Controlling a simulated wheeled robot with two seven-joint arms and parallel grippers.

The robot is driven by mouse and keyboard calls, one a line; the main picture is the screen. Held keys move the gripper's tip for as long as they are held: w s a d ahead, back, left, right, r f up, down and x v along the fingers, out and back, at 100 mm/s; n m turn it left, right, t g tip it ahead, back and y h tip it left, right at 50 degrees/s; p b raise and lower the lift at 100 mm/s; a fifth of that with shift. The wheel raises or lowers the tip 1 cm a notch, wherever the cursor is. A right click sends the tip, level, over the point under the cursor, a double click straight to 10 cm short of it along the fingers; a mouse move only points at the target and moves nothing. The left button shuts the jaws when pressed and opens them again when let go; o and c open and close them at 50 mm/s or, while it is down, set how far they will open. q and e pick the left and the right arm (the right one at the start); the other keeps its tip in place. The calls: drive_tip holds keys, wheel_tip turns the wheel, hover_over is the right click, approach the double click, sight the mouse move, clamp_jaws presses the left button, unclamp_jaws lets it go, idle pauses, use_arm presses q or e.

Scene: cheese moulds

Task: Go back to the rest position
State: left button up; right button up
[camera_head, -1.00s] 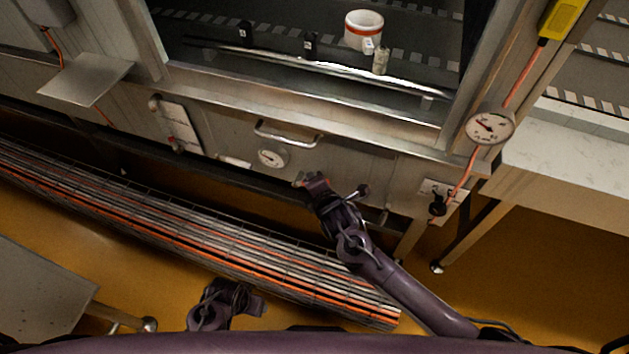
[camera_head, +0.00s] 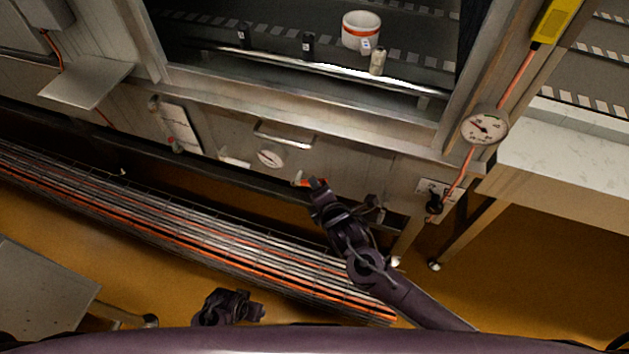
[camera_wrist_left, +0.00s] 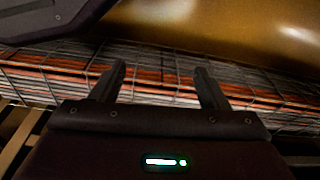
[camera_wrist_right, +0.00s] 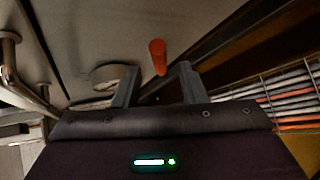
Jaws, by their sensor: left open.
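My right gripper (camera_head: 318,186) is in front of the steel cabinet's lower panel, below the bar handle and the dial. In the right wrist view its fingers (camera_wrist_right: 158,78) are apart. A small orange-red cylinder (camera_wrist_right: 157,55) shows beyond and between the fingertips; I cannot tell whether they touch it. My left gripper (camera_head: 250,305) is low near my body, over the floor by the grille. In the left wrist view its fingers (camera_wrist_left: 163,75) are apart with nothing between them, and the grille lies behind them.
A grey-and-orange wire grille (camera_head: 200,235) runs low along the cabinet. Behind the window opening stand a white pot with an orange band (camera_head: 361,28) and small containers. A pale table (camera_head: 570,160) is at right, a grey surface (camera_head: 40,290) at lower left. Orange floor is open at lower right.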

use_arm(q)
drive_tip(key=shift+s+a+f, duration=0.25)
drive_tip(key=shift+s+f, duration=0.1)
drive_tip(key=shift+f, duration=0.3)
use_arm(e)
drive_tip(key=shift+v, duration=1.25)
